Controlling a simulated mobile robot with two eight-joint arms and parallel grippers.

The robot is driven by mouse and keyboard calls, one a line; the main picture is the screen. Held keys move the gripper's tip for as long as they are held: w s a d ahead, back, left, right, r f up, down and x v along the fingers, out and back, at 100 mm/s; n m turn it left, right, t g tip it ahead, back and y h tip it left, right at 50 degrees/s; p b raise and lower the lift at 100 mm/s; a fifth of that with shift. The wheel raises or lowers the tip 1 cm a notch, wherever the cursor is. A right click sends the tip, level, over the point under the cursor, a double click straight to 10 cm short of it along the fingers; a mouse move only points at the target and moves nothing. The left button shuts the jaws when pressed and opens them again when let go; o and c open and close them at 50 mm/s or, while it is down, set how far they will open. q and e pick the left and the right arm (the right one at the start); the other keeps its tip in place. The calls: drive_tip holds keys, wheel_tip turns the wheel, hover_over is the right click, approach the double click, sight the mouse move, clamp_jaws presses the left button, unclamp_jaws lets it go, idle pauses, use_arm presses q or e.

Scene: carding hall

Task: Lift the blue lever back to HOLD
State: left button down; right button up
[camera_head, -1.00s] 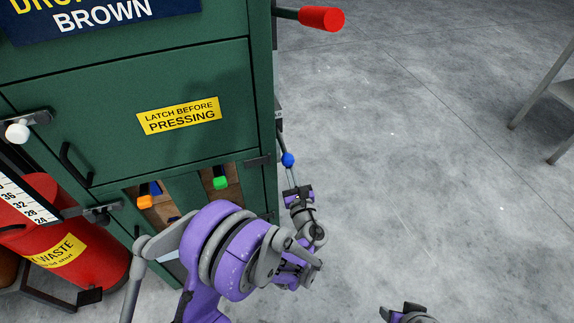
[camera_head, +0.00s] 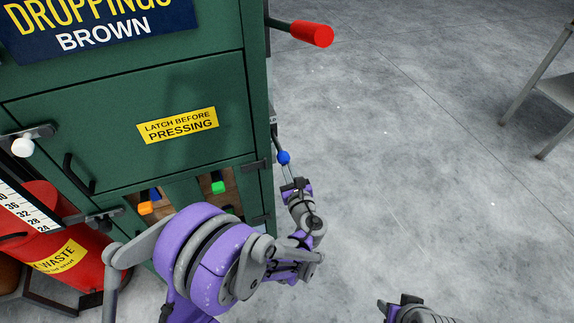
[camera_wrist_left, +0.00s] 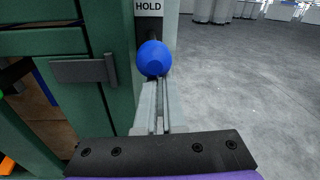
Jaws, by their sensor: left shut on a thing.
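The blue lever has a round blue knob (camera_head: 283,157) on a dark arm at the right side of the green cabinet. In the left wrist view the knob (camera_wrist_left: 154,58) is just under the white HOLD label (camera_wrist_left: 148,7). My left gripper (camera_head: 286,174) is below the knob, shut on the blue lever, its two fingers nearly together and reaching up to the knob. The contact itself is partly hidden by the knob and fingers. My right gripper (camera_head: 400,306) shows only in part at the bottom edge, away from the cabinet; its jaws are unclear.
A red-knobbed lever (camera_head: 312,35) sticks out higher on the cabinet (camera_head: 100,110). An orange handle (camera_head: 146,208) and a green handle (camera_head: 218,187) sit in the lower opening. A red waste bin (camera_head: 65,255) stands at left.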

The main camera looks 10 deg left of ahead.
use_arm(q)
drive_tip(key=shift+w+a+r, duration=0.1)
drive_tip(key=shift+a+r, duration=0.1)
drive_tip(key=shift+r, duration=0.1)
wheel_tip(320, 180, down, 4)
drive_tip(key=w+b, duration=0.1)
drive_tip(key=b, duration=0.2)
drive_tip(key=v, duration=0.9)
drive_tip(key=shift+r+p, duration=0.35)
drive_tip(key=shift+p, duration=0.05)
